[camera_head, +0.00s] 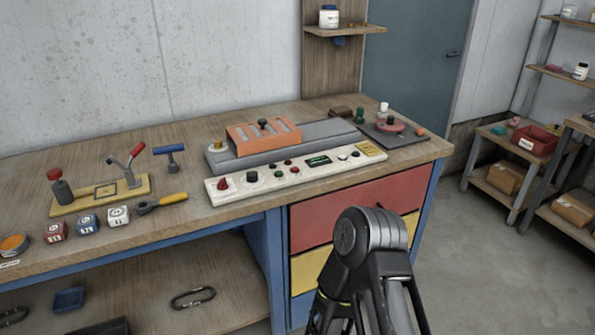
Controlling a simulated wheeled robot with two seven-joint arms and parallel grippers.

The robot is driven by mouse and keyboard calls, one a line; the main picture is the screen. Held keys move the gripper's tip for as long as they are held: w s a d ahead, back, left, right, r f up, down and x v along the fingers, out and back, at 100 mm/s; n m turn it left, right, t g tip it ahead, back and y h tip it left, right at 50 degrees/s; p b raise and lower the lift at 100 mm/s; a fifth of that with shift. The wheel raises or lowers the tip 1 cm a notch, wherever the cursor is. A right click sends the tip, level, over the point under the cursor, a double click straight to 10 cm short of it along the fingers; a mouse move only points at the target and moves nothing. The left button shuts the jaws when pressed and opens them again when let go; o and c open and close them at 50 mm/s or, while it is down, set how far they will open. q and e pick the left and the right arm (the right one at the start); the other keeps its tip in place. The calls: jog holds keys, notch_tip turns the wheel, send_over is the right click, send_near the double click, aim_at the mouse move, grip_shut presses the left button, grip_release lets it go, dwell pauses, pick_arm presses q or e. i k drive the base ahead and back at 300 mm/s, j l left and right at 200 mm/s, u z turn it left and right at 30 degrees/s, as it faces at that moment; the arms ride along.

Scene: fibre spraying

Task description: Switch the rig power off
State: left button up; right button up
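The rig stands on the wooden workbench: a grey bed (325,134) with an orange slotted block (263,138) on it. A long white control panel (300,177) lies along its front. At the panel's left end is a red knob (222,184), then a black knob (252,177), then small red, green and dark buttons. A dark green display (318,160) and a yellow label (370,149) are farther right. Which control is the power switch, and its position, I cannot tell. One of my black arm joints shows at the bottom, in front of the drawers. Neither gripper is in view.
Left of the panel are a yellow-based clamp fixture (100,195), a blue T-handle tool (170,157), a yellow-handled tool (163,202) and several small labelled blocks (87,223). A dark plate (394,134) with small parts lies at right.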

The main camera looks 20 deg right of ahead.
aim_at(222, 185)
jog(key=i+l, duration=0.1)
jog(key=l, duration=0.3)
jog(key=i+l, duration=0.1)
jog(key=l, duration=0.25)
jog(key=i+l, duration=0.1)
jog(key=l, duration=0.3)
jog(key=i+l, duration=0.15)
jog(key=l, duration=0.2)
jog(key=i+l, duration=0.1)
jog(key=l, duration=0.3)
jog(key=i+l, duration=0.1)
jog(key=l, duration=0.3)
jog(key=i+l, duration=0.1)
jog(key=l, duration=0.25)
